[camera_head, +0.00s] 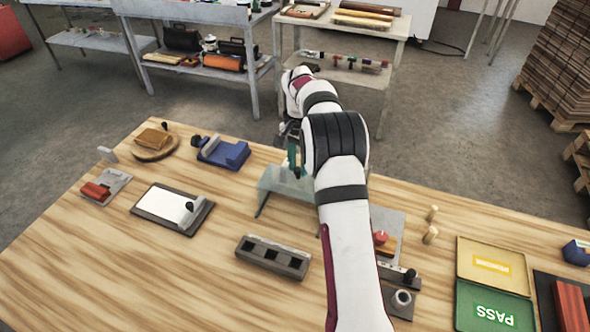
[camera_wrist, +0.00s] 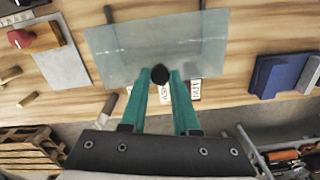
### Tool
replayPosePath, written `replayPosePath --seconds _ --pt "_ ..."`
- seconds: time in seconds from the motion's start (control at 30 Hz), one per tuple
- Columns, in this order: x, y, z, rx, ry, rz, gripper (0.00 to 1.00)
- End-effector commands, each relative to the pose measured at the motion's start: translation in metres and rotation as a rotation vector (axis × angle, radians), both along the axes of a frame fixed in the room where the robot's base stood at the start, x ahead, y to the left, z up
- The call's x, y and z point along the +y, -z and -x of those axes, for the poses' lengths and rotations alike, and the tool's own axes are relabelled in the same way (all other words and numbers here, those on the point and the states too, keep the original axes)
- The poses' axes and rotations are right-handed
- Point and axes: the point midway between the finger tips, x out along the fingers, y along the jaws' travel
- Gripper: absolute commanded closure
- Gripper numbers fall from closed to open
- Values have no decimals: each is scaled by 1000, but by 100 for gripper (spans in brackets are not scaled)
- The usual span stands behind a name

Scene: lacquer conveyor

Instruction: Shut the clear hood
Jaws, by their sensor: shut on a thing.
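The clear hood is a see-through, greyish-green panel (camera_head: 283,184) on the wooden table, partly hidden behind my arm in the head view. In the wrist view the hood's panel (camera_wrist: 135,45) fills the upper middle. A round black knob (camera_wrist: 160,75) sits at the panel's edge. My gripper (camera_wrist: 160,76) has its two teal fingers on either side of the knob, shut on it. In the head view my gripper (camera_head: 293,160) is at the hood's far side, mostly hidden by my wrist. Small white lettered pieces (camera_wrist: 195,89) show beside and between the fingers.
A blue fixture (camera_head: 223,152) stands left of the hood, and a dark block with square pockets (camera_head: 273,257) lies in front. A plate with a red knob (camera_head: 381,238) and two wooden pegs (camera_head: 431,235) are on the right. A green PASS tray (camera_head: 490,306) lies farther right.

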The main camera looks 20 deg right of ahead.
Motion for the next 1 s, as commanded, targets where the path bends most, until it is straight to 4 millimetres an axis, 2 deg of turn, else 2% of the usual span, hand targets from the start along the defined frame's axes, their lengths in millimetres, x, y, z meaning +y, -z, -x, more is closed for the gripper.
replayPosePath --seconds 0.1,0.23,0.63,0.67,0.8,0.83,1.0 --pt "-16 0 -17 -4 0 2 100" --pt "-26 0 -27 -3 -1 1 100" --pt "-30 -1 -31 -3 -1 -1 100" --pt "-30 -1 -31 -3 -1 -1 69" --pt "-31 0 -31 -2 -1 0 44" --pt "-31 0 -31 -2 -1 0 41" --pt "-31 0 -31 -2 0 0 41"
